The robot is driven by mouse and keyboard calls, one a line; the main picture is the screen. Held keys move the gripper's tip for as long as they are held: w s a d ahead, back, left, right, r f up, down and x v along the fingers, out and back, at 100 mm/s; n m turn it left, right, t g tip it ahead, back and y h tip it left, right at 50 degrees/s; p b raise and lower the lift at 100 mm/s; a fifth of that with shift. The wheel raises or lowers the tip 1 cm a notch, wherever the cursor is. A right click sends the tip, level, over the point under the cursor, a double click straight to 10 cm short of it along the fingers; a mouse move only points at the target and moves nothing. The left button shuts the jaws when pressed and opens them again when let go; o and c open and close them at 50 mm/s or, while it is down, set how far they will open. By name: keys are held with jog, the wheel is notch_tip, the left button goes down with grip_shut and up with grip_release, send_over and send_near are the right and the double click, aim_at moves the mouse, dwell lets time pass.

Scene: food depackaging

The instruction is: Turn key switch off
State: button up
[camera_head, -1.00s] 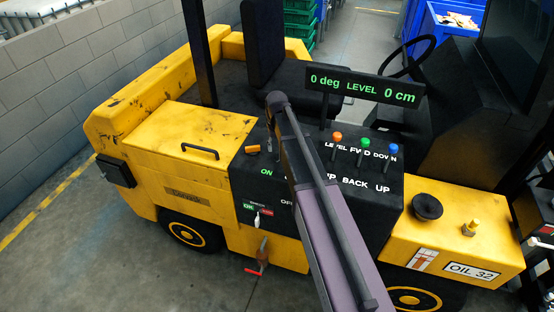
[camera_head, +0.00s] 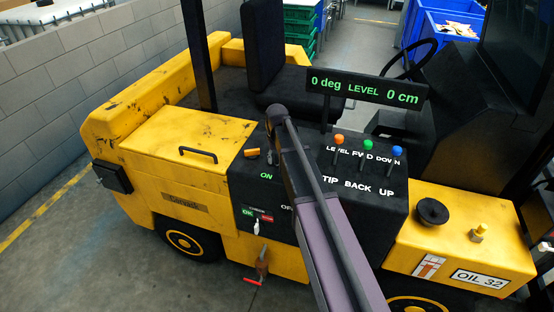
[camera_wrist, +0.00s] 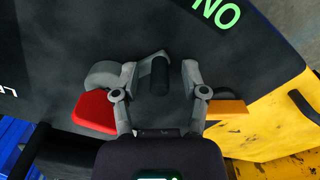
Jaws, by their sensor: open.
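The key switch area lies on the black console (camera_head: 372,222) of a yellow vehicle, beside a green ON label (camera_head: 266,176) and a partly hidden OFF label. In the wrist view, my gripper (camera_wrist: 160,78) is open, with one grey finger on each side of a short black cylindrical part (camera_wrist: 160,76). A grey rounded piece (camera_wrist: 105,75), possibly the key, reaches from the left behind the fingers. I cannot tell whether the fingers touch either part. A red piece (camera_wrist: 95,112) shows at left and an orange piece (camera_wrist: 228,106) at right. My arm hides part of the console in the head view.
Orange, green and blue knobbed levers (camera_head: 368,145) stand on the console right of my arm. A display (camera_head: 366,88) rises behind them. A red-handled part (camera_head: 260,265) hangs on the vehicle's side. Open floor (camera_head: 95,255) lies to the left.

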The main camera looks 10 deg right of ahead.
grip_shut()
jog(key=shift+s+a, duration=0.1)
jog(key=shift+a, duration=0.05)
